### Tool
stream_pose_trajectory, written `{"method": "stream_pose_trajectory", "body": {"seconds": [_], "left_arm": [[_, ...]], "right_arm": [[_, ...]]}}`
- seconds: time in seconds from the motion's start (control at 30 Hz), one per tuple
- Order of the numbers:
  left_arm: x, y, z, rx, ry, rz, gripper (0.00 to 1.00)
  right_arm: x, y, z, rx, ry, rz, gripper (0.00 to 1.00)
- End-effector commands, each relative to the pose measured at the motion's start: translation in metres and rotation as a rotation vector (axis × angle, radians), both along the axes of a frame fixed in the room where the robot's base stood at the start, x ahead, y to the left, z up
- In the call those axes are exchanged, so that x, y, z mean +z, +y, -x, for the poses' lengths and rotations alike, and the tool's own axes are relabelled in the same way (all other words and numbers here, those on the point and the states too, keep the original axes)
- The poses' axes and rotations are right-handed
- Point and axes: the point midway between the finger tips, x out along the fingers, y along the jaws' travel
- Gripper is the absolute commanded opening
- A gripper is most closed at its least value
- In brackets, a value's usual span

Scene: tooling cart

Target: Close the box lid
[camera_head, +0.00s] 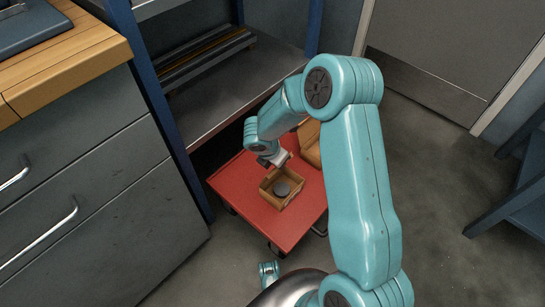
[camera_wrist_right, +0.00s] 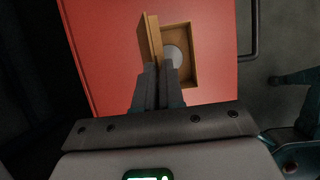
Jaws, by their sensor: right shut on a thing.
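An open brown box (camera_head: 290,200) stands on the red cart top (camera_head: 245,185) in the head view. A round grey disc (camera_head: 282,188) lies inside it. In the right wrist view the box (camera_wrist_right: 190,55) shows with its lid (camera_wrist_right: 151,38) raised along its left side, seen nearly edge-on. My right gripper (camera_wrist_right: 159,66) is shut on the lid at its near end. In the head view my right gripper (camera_head: 275,160) is at the far side of the box, and the lid is hard to make out there. My left gripper is not in view.
Another brown box-like thing (camera_head: 310,145) sits at the back of the cart, partly behind my right arm. A grey metal shelf (camera_head: 235,85) stands behind the cart, and grey drawers (camera_head: 85,175) stand at the left. The cart top in front of the box is clear.

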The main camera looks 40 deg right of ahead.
Motion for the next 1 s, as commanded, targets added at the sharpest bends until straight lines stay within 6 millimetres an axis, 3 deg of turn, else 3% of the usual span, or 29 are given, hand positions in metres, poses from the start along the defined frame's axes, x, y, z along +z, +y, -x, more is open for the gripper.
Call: {"method": "stream_pose_trajectory", "body": {"seconds": [0.23, 0.7, 0.73, 0.8, 1.0], "left_arm": [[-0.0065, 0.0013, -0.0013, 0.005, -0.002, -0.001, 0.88], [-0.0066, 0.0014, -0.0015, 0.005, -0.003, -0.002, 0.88], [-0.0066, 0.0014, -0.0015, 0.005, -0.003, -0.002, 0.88], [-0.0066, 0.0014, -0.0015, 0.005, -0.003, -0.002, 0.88], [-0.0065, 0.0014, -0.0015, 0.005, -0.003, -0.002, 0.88]], "right_arm": [[-0.0066, 0.0, 0.0118, 0.001, 0.007, -0.003, 0.0], [-0.0065, 0.0001, 0.0132, 0.001, 0.007, -0.003, 0.0], [-0.0065, 0.0001, 0.0131, 0.001, 0.007, -0.003, 0.15], [-0.0064, 0.0001, 0.0129, 0.002, 0.006, -0.003, 0.35], [-0.0057, -0.0001, 0.0121, 0.002, 0.004, -0.003, 0.35]]}}
